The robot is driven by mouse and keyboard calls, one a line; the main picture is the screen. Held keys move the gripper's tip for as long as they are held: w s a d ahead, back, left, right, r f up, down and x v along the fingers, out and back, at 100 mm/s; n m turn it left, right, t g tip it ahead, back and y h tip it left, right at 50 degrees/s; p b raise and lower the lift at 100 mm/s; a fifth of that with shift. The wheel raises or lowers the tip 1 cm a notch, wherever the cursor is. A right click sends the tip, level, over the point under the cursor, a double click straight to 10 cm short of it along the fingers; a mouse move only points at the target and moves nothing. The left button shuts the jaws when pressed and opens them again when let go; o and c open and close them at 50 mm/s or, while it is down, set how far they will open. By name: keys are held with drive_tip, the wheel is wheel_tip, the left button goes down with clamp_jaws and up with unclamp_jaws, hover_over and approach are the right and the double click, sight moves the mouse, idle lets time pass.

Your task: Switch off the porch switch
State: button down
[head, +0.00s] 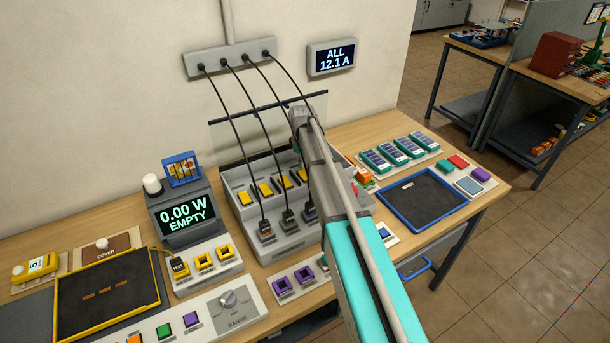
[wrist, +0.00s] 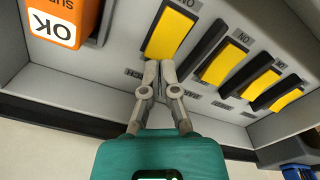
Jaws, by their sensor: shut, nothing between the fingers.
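A row of yellow rocker switches sits in a grey panel. In the wrist view, which shows the lettering upside down, the leftmost switch (wrist: 168,35) has a partly covered label; its visible letters seem to end in "CH", which fits porch. My gripper (wrist: 159,66) is shut and empty, its fingertips at the lower edge of that switch. I cannot tell whether they touch it. "ON" is printed at the switches' upper end; I cannot tell how this rocker is tilted.
An orange block marked OK (wrist: 62,28) stands close left of the switch. Other yellow switches (wrist: 225,62) lie to the right. Black cables (head: 240,125) hang from a wall strip to plugs in front of the switches. A clear screen (head: 235,135) stands behind the panel.

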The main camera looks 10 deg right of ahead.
sight(302, 171)
drive_tip(key=shift+f+b, duration=1.1)
drive_tip(key=shift+f, duration=0.05)
idle(1.0)
drive_tip(key=shift+r, duration=0.15)
drive_tip(key=shift+r+p, duration=3.4)
drive_tip(key=shift+p, duration=0.15)
drive_tip(key=s+m, duration=0.9)
drive_tip(key=s, duration=2)
drive_tip(key=shift+m, duration=0.3)
